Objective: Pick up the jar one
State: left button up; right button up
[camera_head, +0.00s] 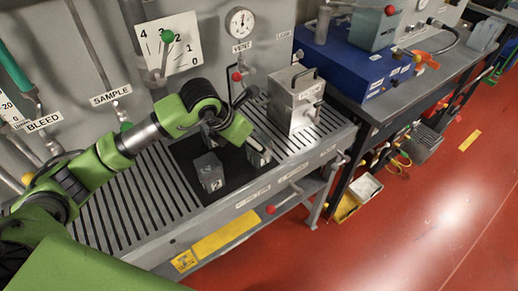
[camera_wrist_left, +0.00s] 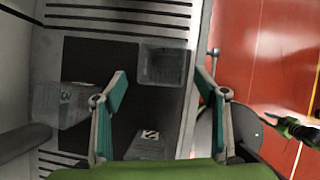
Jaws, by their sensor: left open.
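My left gripper (camera_head: 246,138) is open over the right part of a black mat. In the left wrist view its two fingers (camera_wrist_left: 162,84) stand apart, with nothing between their tips. Beyond them is a grey, box-shaped, open-topped jar (camera_wrist_left: 163,65), apart from the gripper. Its label does not show; it seems to be the jar (camera_head: 259,156) partly under the gripper in the head view. A jar marked 2 (camera_head: 210,173) stands at the mat's front left. Another jar (camera_wrist_left: 66,104) stands at the back, its label unclear. I cannot read a 1 on any jar. My right gripper is not seen.
The black mat (camera_head: 185,153) lies on a slotted metal bench (camera_head: 135,210). A metal box (camera_head: 296,103) stands just right of the mat. A panel with gauge (camera_head: 241,22) and valves rises behind. A blue unit (camera_head: 345,65) is farther right. Red floor lies in front.

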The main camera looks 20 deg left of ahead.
pick_arm(q)
jog(key=p+x, duration=0.1)
jog(key=x, duration=0.1)
jog(key=p+x, duration=0.1)
jog(key=x, duration=0.1)
jog(key=shift+w+d, duration=0.1)
jog(key=shift+d, duration=0.25)
jog(key=shift+w+f, duration=0.25)
jog(key=shift+f, duration=0.15)
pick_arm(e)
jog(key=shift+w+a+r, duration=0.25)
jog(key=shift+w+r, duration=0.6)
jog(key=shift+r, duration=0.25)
pick_arm(q)
jog(key=c, duration=1.3)
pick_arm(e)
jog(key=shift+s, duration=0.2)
